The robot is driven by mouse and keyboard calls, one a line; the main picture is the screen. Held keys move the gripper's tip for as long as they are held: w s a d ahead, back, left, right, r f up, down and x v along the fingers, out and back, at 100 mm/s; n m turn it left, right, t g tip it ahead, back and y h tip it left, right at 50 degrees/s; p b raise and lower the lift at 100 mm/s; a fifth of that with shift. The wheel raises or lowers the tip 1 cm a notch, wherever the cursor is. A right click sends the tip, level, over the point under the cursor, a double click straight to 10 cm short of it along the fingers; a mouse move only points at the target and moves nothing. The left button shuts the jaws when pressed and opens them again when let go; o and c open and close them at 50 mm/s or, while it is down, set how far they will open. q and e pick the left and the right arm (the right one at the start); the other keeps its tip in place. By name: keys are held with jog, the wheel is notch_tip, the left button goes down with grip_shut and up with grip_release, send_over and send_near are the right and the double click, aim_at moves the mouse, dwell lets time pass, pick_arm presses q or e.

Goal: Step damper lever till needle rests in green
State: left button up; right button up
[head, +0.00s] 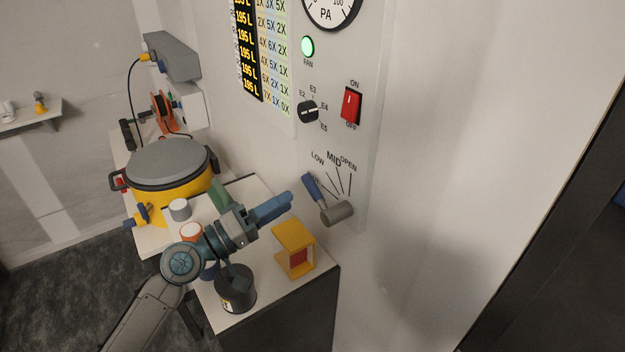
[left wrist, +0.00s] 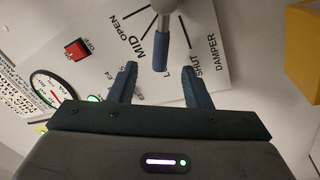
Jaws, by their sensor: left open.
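The damper lever has a blue grip (head: 312,188) and a grey hub (head: 338,214) on the wall panel. In the head view its grip points up and left, just left of the LOW line. My left gripper (head: 289,199) is open and empty, just left of the grip. In the left wrist view the blue grip (left wrist: 160,55) shows ahead of the gap between the open fingers (left wrist: 160,82), apart from both, and partly covers the LOW label. The PA gauge (head: 331,12) is cut off at the top; its needle cannot be read. The gauge also shows small in the left wrist view (left wrist: 48,93).
The panel has a lit green FAN lamp (head: 307,47), a black selector knob (head: 308,111) and a red ON/OFF switch (head: 350,105). Below my gripper stand a yellow holder (head: 294,247) and a dark can (head: 236,289). A yellow pot (head: 165,180) stands at left.

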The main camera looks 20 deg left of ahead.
aim_at(307, 185)
pick_arm(q)
jog(key=p+x, duration=0.3)
jog(key=x, duration=0.3)
jog(key=shift+w+d+r, duration=0.15)
jog(key=shift+w+d, duration=0.4)
jog(key=shift+w, duration=0.05)
jog(key=shift+d, duration=0.1)
pick_arm(e)
jog(key=r, duration=0.1)
jog(key=w+d+r, duration=0.1)
jog(key=r, duration=0.2)
jog(key=shift+w+d, duration=0.25)
jog(key=shift+d, duration=0.1)
pick_arm(q)
jog(key=c, duration=0.7)
grip_shut()
pick_arm(e)
jog(key=shift+a, duration=0.3)
